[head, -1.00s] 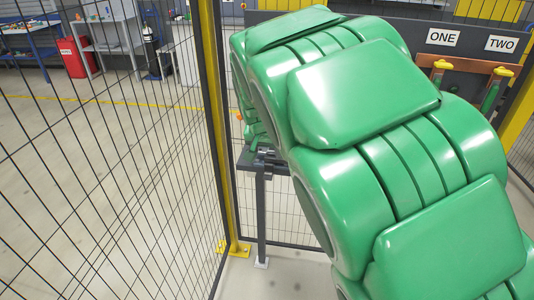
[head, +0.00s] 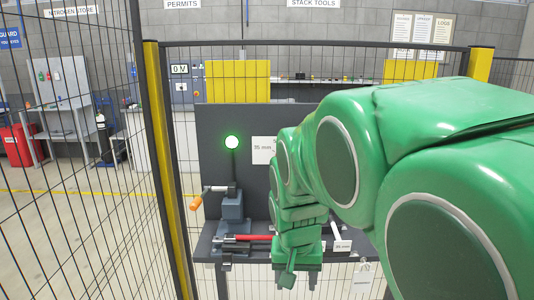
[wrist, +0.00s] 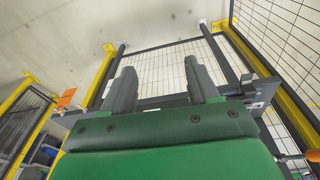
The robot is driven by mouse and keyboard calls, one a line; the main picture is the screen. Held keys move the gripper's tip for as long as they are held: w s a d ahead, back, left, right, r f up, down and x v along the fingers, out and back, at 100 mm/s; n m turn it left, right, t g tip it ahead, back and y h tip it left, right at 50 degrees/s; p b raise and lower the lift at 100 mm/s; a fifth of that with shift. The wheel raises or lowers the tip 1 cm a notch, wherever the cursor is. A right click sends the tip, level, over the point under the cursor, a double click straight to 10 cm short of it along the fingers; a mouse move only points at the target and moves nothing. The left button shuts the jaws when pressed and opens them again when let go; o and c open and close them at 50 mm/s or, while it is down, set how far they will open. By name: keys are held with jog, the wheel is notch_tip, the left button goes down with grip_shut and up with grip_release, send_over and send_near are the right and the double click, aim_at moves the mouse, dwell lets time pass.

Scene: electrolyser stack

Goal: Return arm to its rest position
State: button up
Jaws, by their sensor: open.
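My green arm reaches in from the right in the head view and bends down over the grey bench. My gripper (wrist: 160,66) shows in the wrist view with its two grey fingers apart and nothing between them. In the head view the arm's end hangs in front of the bench, and the fingers are hard to make out there. The arm hides much of the bench's right side.
The bench (head: 206,247) carries a grey clamp-like device with an orange handle (head: 196,203) and a red-handled tool (head: 248,238). A mesh fence with a yellow-and-black post (head: 168,170) stands close on the left.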

jog(key=s+d+f+g, duration=0.1)
jog(key=s+d, duration=0.3)
jog(key=s, duration=0.7)
jog(key=s+d+f+n+g, duration=0.1)
jog(key=s+d, duration=0.4)
jog(key=s, duration=0.7)
jog(key=shift+s+g+y, duration=0.15)
jog(key=shift+g+y, duration=0.15)
jog(key=shift+g, duration=0.4)
